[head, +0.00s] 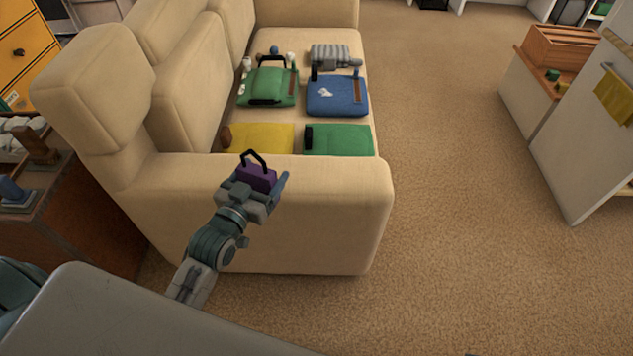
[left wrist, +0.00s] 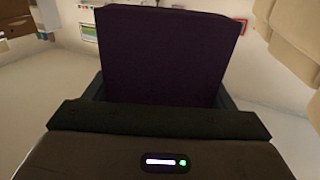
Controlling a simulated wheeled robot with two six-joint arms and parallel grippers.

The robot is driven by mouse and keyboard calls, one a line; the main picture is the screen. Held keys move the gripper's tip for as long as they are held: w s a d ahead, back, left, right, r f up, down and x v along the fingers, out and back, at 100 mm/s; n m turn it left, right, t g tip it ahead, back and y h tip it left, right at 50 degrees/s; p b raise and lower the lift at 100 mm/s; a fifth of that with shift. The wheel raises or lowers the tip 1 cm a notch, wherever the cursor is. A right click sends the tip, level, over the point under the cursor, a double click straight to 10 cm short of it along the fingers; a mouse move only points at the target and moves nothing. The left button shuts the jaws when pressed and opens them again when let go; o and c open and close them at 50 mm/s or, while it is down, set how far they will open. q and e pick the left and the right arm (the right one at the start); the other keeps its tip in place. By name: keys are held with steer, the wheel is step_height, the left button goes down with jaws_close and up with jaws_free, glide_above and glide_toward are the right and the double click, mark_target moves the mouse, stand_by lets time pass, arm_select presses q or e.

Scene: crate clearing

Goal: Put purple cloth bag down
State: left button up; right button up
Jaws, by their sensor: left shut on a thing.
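The purple cloth bag (head: 257,177) has a dark loop handle on top. My left gripper (head: 258,192) is shut on it and holds it upright in front of the sofa's near arm. In the left wrist view the purple bag (left wrist: 165,60) fills the middle, above the gripper's dark jaws. My right gripper is not in view.
A side table (head: 75,205) with items stands left. Carpet (head: 470,230) at right is clear up to a white cabinet (head: 580,150).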

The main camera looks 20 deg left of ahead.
arm_select(q)
steer(key=w+d+f+b, duration=0.1)
steer(key=w+f, duration=0.1)
steer(key=w, duration=0.3)
steer(key=w+d+f+b, duration=0.2)
steer(key=w+f, duration=0.1)
steer(key=w, duration=0.2)
steer(key=w+d+f+b, duration=0.1)
steer(key=w+d+f, duration=0.1)
steer(key=w, duration=0.3)
steer(key=shift+w+d+f+b, duration=0.15)
steer(key=shift+w+d+b, duration=0.05)
steer(key=shift+d+b, duration=0.1)
steer(key=shift+a+f, duration=0.1)
steer(key=shift+f, duration=0.25)
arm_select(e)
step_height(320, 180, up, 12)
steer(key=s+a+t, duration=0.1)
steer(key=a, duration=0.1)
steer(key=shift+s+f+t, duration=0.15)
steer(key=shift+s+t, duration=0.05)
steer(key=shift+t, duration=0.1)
